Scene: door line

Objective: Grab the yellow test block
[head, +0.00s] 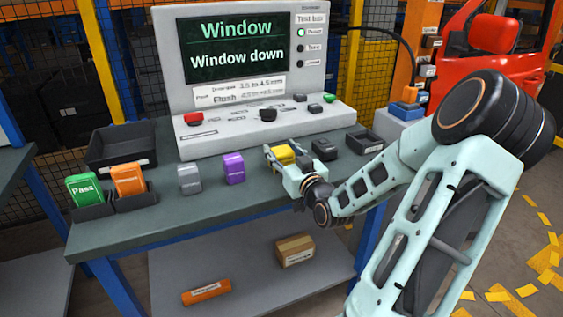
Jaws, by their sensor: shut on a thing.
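The yellow test block (283,154) is on or just above the bench top, in front of the grey test console. My gripper (280,158) is around it and shut on it, reaching in from the right. The gripper and wrist hide the lower part of the block. I cannot tell whether the block touches the bench.
The bench (215,210) also holds a purple block (234,168), a grey block (189,180), a dark block (324,149), a green "Pass" block (82,190) and an orange block (128,179). Black trays (122,146) stand left and right. The console (250,132) stands behind.

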